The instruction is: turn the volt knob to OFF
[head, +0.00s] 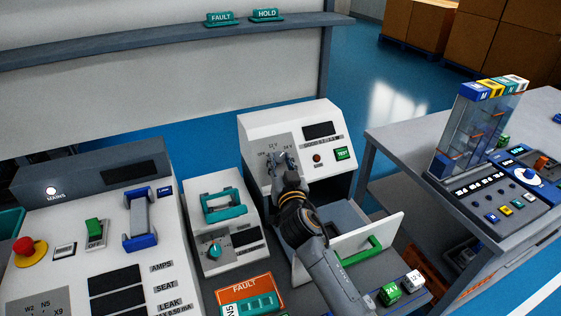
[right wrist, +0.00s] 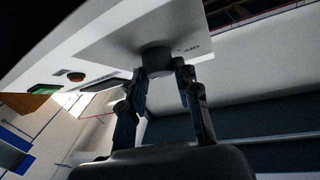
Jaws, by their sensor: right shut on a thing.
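The volt knob is on the sloped grey panel of a white tester (head: 325,115), with OFF, 12 V and 24 V marks around it. In the right wrist view the knob is a dark round piece (right wrist: 156,59) between the fingertips, with the OFF mark (right wrist: 189,48) beside it. My right gripper (head: 283,163) is shut on this knob; it also shows in the right wrist view (right wrist: 160,76). The gripper largely hides the knob in the head view, and I cannot tell which mark it points to. My left gripper is not in view.
The tester has a dark display (head: 318,130) and a green TEST button (head: 343,153). Below it is an open compartment with a green-handled door (head: 375,237). A smaller white unit with a teal handle (head: 224,206) stands to the left.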

